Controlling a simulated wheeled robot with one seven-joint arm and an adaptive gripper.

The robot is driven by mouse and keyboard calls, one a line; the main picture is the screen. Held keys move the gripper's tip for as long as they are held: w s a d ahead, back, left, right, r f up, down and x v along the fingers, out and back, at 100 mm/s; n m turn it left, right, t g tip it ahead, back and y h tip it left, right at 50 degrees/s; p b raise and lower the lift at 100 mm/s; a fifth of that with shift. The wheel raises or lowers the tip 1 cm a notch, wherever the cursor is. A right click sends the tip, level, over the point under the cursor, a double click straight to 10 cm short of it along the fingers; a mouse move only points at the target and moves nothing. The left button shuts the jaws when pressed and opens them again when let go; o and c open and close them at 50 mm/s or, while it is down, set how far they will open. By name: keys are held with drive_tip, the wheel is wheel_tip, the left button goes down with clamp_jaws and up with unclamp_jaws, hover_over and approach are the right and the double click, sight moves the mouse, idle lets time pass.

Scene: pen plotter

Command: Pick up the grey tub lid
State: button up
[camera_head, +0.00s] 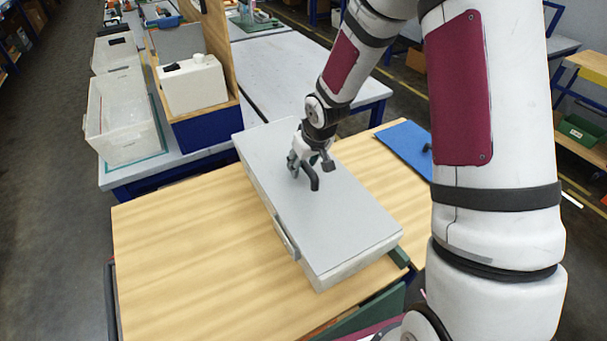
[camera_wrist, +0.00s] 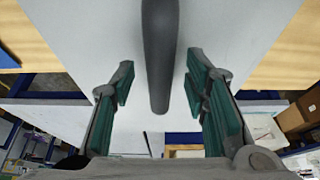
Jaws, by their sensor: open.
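The grey tub lid (camera_head: 345,216) is a long flat panel lying on a pale tub (camera_head: 345,272) on the wooden table. It has a dark handle (camera_head: 313,180) standing up near its middle. My gripper (camera_head: 311,166) is over the lid, right at the handle. In the wrist view the handle (camera_wrist: 160,60) runs down between the two green-padded fingers (camera_wrist: 160,95). The fingers are open, with a gap on each side of the handle, and I see no contact.
The wooden table (camera_head: 185,255) has bare room left of the tub. A blue mat (camera_head: 407,147) with a small dark item lies at the right. Behind stand a clear bin (camera_head: 122,125) and a white container (camera_head: 193,86) on a grey bench.

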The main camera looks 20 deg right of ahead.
drive_tip(key=shift+w+f, duration=0.15)
drive_tip(key=shift+f, duration=0.1)
clamp_jaws()
drive_tip(key=shift+r, duration=0.15)
